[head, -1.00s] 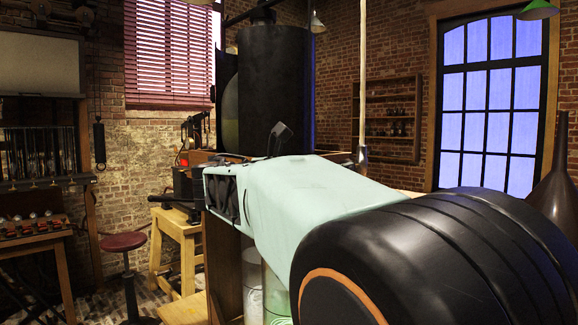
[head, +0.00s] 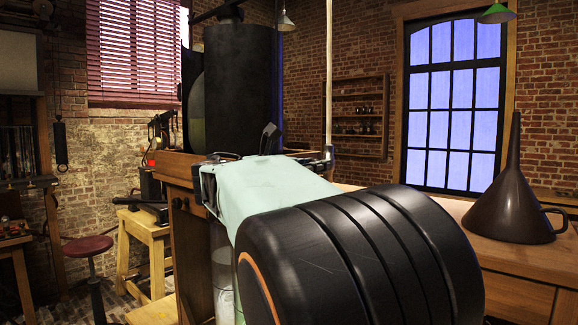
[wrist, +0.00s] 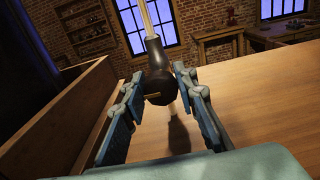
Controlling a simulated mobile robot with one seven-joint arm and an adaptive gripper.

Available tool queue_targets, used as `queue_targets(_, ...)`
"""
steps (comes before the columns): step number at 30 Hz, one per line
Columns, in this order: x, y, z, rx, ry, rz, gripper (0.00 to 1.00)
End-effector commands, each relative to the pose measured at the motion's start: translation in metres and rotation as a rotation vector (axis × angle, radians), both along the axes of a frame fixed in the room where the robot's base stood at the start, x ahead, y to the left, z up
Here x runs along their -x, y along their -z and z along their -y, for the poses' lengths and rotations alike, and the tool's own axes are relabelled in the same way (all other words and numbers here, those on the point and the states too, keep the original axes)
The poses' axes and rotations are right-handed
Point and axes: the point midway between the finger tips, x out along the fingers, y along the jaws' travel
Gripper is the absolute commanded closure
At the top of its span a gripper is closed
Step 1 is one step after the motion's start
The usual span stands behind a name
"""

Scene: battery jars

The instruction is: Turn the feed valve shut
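In the wrist view, a dark rounded valve body (wrist: 157,88) with a dark lever or neck (wrist: 156,52) rising from it sits on a pale upright pipe (wrist: 148,15). I take this to be the feed valve. A thin brass-coloured pin shows on its front. My gripper (wrist: 160,82) is open, with one finger on each side of the valve body; I cannot tell whether either finger touches it. In the head view, the pipe (head: 329,70) comes down to a small metal fitting (head: 328,153) behind my arm. My arm hides most of the gripper there.
A wooden bench top (wrist: 245,115) lies below the valve, with a raised wooden side (wrist: 60,115) at left. In the head view, a brown funnel (head: 510,205) stands on the bench at right. A large dark cylinder (head: 240,90) stands behind my arm. A red stool (head: 88,247) is at left.

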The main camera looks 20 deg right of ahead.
Motion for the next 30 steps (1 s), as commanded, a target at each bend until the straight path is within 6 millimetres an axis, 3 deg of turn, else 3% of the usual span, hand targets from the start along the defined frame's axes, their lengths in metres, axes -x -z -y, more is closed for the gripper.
queue_targets(3,0.0001,0.0002,0.0,0.0,0.0,0.0,0.98)
queue_targets(14,0.0004,0.0017,0.0004,-0.035,0.001,0.052,0.98)
queue_targets(30,0.0018,0.0046,0.0015,-0.281,0.002,0.425,0.98)
